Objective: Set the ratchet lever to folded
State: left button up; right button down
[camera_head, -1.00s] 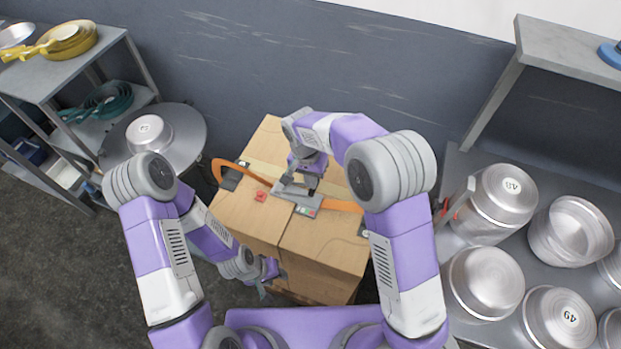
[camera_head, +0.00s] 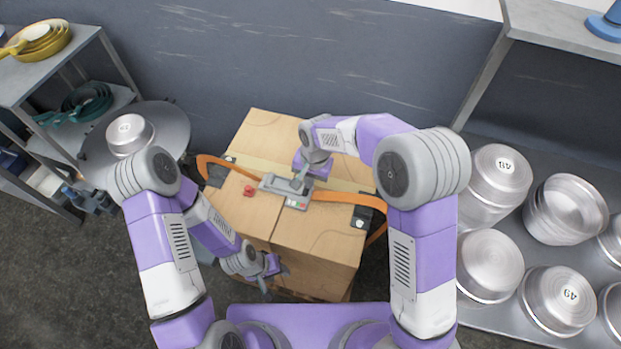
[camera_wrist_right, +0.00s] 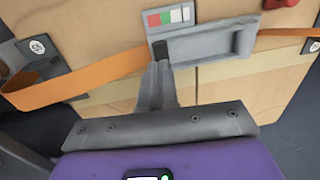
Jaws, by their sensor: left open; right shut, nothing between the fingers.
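The grey ratchet (camera_head: 292,200) lies on an orange strap (camera_head: 335,198) across the top of the cardboard boxes. It also shows in the right wrist view (camera_wrist_right: 210,50), with a red, green and white label at one end. Its lever looks low and close to the body; its exact angle is hard to tell. My right gripper (camera_head: 299,183) is shut and empty, pointing down at the ratchet; in the wrist view its fingertips (camera_wrist_right: 160,55) overlap the label end, and contact cannot be told. My left gripper (camera_head: 272,278) is open, low by the boxes' near side.
A small red piece (camera_head: 248,190) lies on the box top (camera_head: 310,235), left of the ratchet. Metal pans (camera_head: 490,265) crowd the right bench. A round table (camera_head: 170,125) with a pan and a shelf (camera_head: 60,65) stand at left. A wall closes the back.

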notch_tip(320, 180, up, 13)
jog(key=d+p, duration=0.3)
jog(key=p, duration=0.1)
jog(key=shift+s+p, duration=0.3)
